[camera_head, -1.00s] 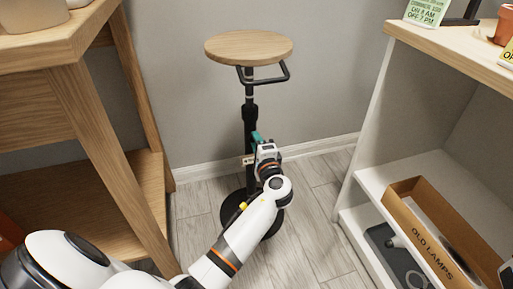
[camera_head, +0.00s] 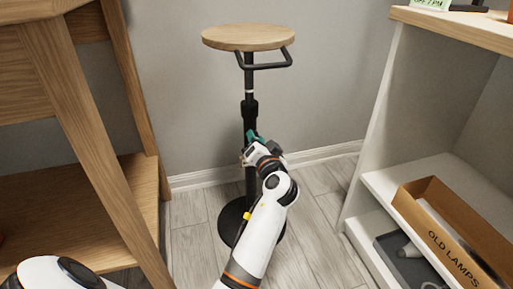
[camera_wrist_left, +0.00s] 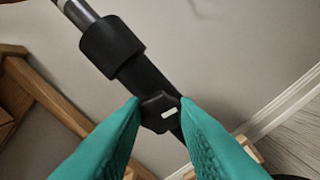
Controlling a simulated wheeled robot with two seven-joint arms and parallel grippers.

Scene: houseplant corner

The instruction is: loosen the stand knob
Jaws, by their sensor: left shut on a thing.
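The plant stand has a round wooden top (camera_head: 248,37), a black pole (camera_head: 249,85) and a round black base (camera_head: 232,222), and it stands upright near the wall. My left gripper (camera_head: 253,140) is at the pole's middle, below the thick black collar (camera_head: 249,108). In the left wrist view its teal fingers (camera_wrist_left: 160,112) are on both sides of the black stand knob (camera_wrist_left: 157,104), which carries a white mark, and they are shut on it. In the head view the gripper hides the knob. My right gripper is not in view.
A wooden table (camera_head: 95,130) with a lower shelf stands at the left. A white shelf unit (camera_head: 375,150) stands at the right, with a cardboard box (camera_head: 440,240) labelled OLD LAMPS and a grey tray (camera_head: 395,247). The wall is close behind the stand.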

